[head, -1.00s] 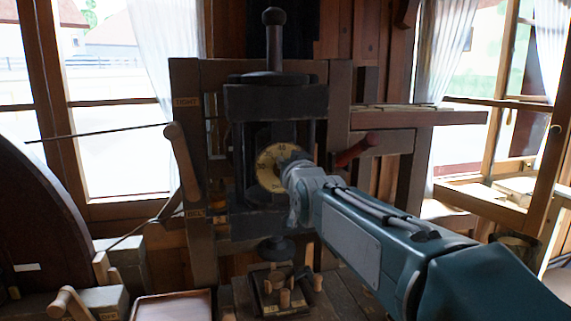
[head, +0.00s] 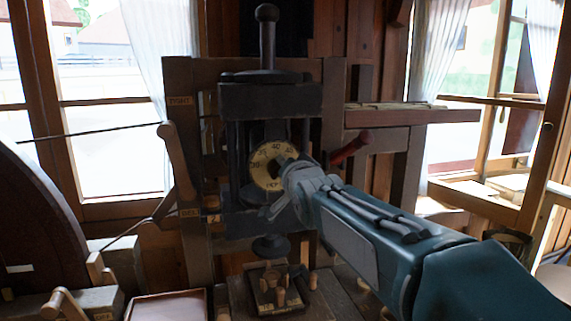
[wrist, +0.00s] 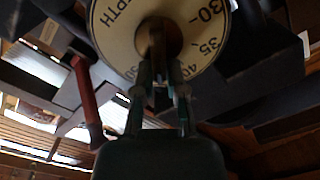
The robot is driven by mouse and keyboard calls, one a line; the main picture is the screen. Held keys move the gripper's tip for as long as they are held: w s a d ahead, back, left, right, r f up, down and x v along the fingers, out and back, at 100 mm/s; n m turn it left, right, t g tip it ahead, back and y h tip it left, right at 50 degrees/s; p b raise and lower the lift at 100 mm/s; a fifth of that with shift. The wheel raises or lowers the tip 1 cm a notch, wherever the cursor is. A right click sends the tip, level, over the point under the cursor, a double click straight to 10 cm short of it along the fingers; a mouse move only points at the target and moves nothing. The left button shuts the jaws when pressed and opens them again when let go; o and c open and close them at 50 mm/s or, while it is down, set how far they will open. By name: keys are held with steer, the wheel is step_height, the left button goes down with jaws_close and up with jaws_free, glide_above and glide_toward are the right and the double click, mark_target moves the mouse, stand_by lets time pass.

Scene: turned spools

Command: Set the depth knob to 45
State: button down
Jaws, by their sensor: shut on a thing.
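The depth dial (head: 266,178) is a cream disc on the front of the dark press. In the wrist view the dial (wrist: 115,35) shows the word DEPTH and the figures 30, 35 and 40; a further figure by the left finger is hard to read. A brown knob (wrist: 157,38) stands out from its centre. My gripper (wrist: 158,85) is shut on this knob, one finger on each side. In the head view my gripper (head: 284,178) reaches the dial from the lower right and hides part of it. I cannot tell which figure the knob is set to.
A red-handled lever (head: 350,147) sticks out just right of the dial. A wooden lever (head: 176,160) stands at the left of the frame. A small block with wooden pegs (head: 275,290) lies on the bench below. Windows are behind on both sides.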

steer(key=shift+w+f, duration=0.1)
steer(key=shift+f, duration=0.3)
steer(key=c, duration=0.7)
jaws_free()
steer(key=shift+c, duration=0.2)
steer(key=shift+o, duration=0.2)
steer(key=shift+a+r, duration=0.15)
steer(key=v, duration=1.2)
